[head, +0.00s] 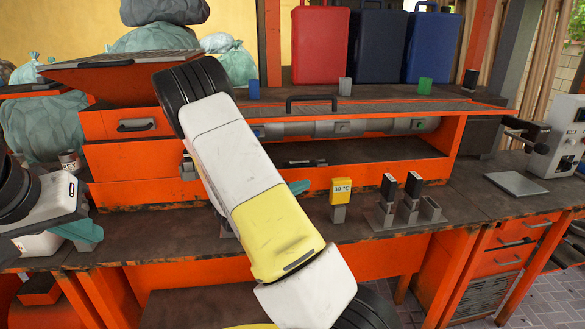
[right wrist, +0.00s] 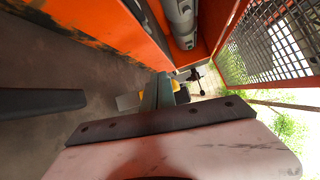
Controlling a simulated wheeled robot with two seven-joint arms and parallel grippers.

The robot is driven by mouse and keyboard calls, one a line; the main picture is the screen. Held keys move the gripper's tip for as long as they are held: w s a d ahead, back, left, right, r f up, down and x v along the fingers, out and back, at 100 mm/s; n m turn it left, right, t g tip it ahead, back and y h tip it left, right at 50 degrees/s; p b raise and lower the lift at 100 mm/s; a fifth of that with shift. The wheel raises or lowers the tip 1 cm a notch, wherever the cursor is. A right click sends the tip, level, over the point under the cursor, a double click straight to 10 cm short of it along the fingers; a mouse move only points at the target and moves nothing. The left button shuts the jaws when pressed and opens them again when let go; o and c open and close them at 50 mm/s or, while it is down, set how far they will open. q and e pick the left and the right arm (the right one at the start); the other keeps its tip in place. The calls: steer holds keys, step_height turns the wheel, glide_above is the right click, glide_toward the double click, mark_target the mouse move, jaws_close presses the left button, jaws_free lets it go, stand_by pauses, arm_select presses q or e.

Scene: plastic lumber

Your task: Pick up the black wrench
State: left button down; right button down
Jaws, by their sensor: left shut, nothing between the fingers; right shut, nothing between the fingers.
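A dark, flat, elongated object (head: 305,163) lies inside the open orange shelf in the head view; it may be the black wrench, but it is too small to be sure. My right gripper (head: 298,187) is mostly hidden behind my right arm; only a teal fingertip shows, in front of the shelf and below that object. In the right wrist view its fingers (right wrist: 156,93) are together with nothing seen between them. My left gripper (head: 86,232) is shut and empty over the left end of the bench, far from the dark object.
A yellow 30 °C display (head: 341,191) and holders with black-topped pieces (head: 411,190) stand at the bench front, right of my right gripper. A grey pipe (head: 375,126) runs along the shelf's top. In the right wrist view, an unidentified dark bar (right wrist: 42,101) enters from the left.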

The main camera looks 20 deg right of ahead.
mark_target(305, 164)
steer(key=w+d+n+t, duration=0.2)
steer(key=w+d+n, duration=0.1)
steer(key=w+d, duration=0.6)
steer(key=shift+w+d+f, duration=0.2)
steer(key=shift+w+f, duration=0.25)
steer(key=shift+w, duration=0.25)
steer(key=shift+w+d, duration=0.3)
steer(key=shift+w, duration=0.5)
